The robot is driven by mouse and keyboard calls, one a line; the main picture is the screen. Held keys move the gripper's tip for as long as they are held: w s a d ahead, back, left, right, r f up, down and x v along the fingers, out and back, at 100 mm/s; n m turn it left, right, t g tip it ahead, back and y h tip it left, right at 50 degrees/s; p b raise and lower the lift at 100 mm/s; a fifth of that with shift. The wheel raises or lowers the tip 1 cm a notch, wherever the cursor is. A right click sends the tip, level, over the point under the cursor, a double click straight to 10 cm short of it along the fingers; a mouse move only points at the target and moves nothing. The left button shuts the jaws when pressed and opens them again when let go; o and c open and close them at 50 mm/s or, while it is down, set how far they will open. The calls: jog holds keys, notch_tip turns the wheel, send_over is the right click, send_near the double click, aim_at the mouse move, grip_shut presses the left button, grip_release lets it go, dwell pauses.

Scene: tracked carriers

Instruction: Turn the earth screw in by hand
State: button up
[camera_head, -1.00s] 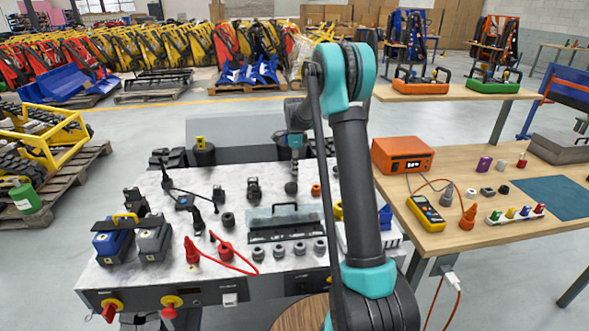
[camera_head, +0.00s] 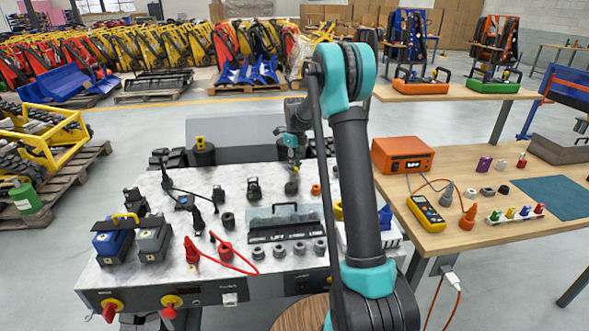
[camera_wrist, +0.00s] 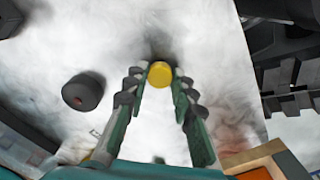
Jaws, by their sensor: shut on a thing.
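A round yellow head, apparently the earth screw (camera_wrist: 159,74), sits between my fingertips in the wrist view. My gripper (camera_wrist: 161,82) is closed around it, with a green-lined finger on each side. The screw's lower part and its hole are hidden. In the head view my gripper (camera_head: 292,171) points down over the rear middle of the marbled deck (camera_head: 255,190). A dark round post (camera_head: 291,187) shows just below the fingertips. I cannot tell there whether the screw touches it.
A dark cylindrical post (camera_wrist: 83,92) stands left of my fingers in the wrist view. An orange cap (camera_head: 315,189) is close on the right in the head view. A clear-lidded tray (camera_head: 284,222) lies in front. Black clamps and cables stand to the left.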

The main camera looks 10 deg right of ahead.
jog(key=m, duration=0.5)
jog(key=shift+m, duration=0.3)
jog(key=o, duration=0.9)
jog(key=shift+o, duration=0.2)
